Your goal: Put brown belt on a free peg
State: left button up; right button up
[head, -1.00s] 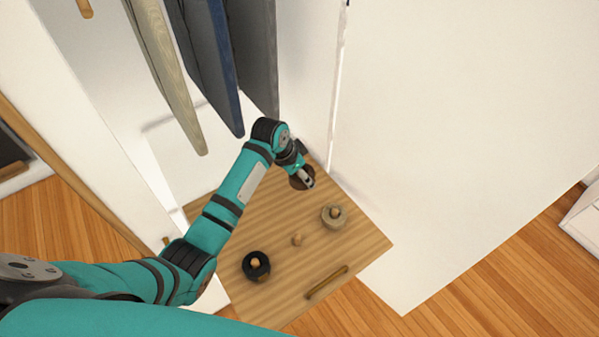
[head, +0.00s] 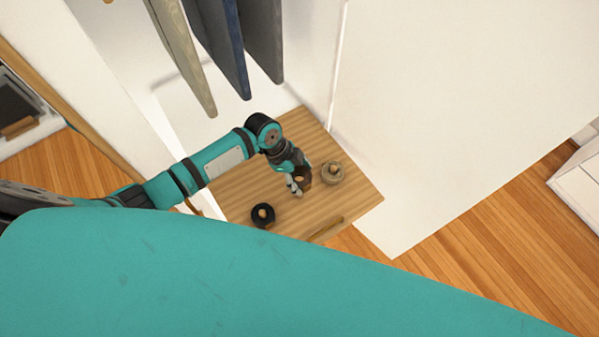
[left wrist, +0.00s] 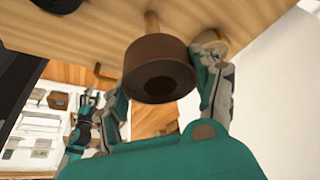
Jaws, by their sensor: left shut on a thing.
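The brown belt (head: 305,174) is a rolled coil in my left gripper (head: 296,188), over the middle of the wooden board (head: 240,190). In the left wrist view the coil (left wrist: 150,55) sits between the two fingers of the left gripper (left wrist: 168,88), its dark hole facing the camera. The middle peg (left wrist: 152,22) rises from the board right behind the coil; whether its tip is inside the coil is hidden. A black coiled belt (head: 263,215) and a beige coiled belt (head: 332,173) sit on pegs either side. My right gripper (left wrist: 88,105) seems to show small in the distance.
Hanging clothes (head: 225,40) come down above the back of the board. A white panel (head: 420,120) stands to its right. The beige belt is close beside the held coil.

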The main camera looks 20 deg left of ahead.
pick_arm(q)
jog(key=shift+r, duration=0.1)
jog(key=shift+f+b, duration=4.05)
jog(key=shift+f, duration=1.25)
jog(key=o, duration=1.4)
jog(key=shift+c, duration=0.2)
jog(key=shift+a, duration=0.1)
jog(key=v, duration=1.2)
